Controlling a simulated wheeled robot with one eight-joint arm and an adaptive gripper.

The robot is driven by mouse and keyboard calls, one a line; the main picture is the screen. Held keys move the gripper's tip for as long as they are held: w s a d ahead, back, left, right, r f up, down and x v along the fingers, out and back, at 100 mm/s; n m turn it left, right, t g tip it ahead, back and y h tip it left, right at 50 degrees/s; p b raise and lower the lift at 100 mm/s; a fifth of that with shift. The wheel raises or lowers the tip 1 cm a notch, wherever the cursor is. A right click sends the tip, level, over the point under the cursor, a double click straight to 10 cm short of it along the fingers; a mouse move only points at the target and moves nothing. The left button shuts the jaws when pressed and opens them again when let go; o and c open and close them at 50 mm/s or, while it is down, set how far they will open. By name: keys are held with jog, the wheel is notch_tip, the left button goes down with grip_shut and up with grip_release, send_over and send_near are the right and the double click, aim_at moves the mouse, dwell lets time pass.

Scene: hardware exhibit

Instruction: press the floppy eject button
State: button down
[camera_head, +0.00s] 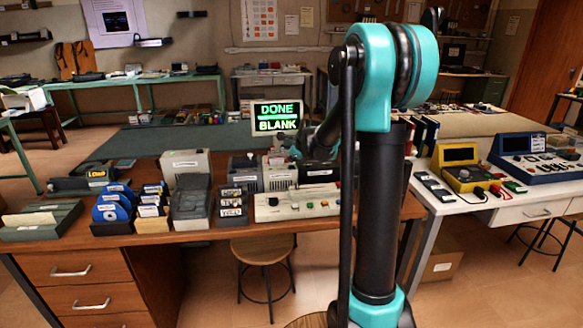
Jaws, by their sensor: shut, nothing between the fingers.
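My gripper (296,154) shows small at the end of my dark and teal arm, in front of the screen's lower right corner and above the devices on the wooden desk. It is shut and empty, and apart from any button as far as I can tell. Beige and grey drive-like boxes stand below and around it, among them a beige unit (279,178) and a grey unit (245,174). I cannot tell which part is the floppy eject button. A pale panel (296,204) with several coloured buttons lies at the desk's front. A small screen (276,116) reads "DONE BLANK".
Blue floppy disks in a holder (112,209), a grey box (190,204) and a dark tray (40,220) fill the desk's left. A white table (470,204) with yellow and blue instruments stands right. A round stool (262,250) is in front of the desk.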

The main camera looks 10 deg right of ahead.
aim_at(292, 167)
jog(key=shift+r, duration=2.5)
jog(key=shift+s, duration=0.1)
jog(key=s+d+f+n+g, duration=0.1)
jog(key=s+f+n, duration=0.5)
jog(key=s, duration=0.7)
jog(key=s+d+f+n+g+h, duration=0.1)
jog(key=s+f+n, duration=0.4)
jog(key=s+n, duration=0.5)
jog(key=s+d+f+n+g+h, duration=0.1)
jog(key=s+f+n, duration=0.5)
jog(key=s, duration=1.1)
jog(key=d+n+g, duration=0.1)
jog(key=n, duration=0.1)
jog(key=shift+s+f+n+g, duration=0.3)
jog(key=shift+s+f+g, duration=0.05)
jog(key=shift+g, duration=0.05)
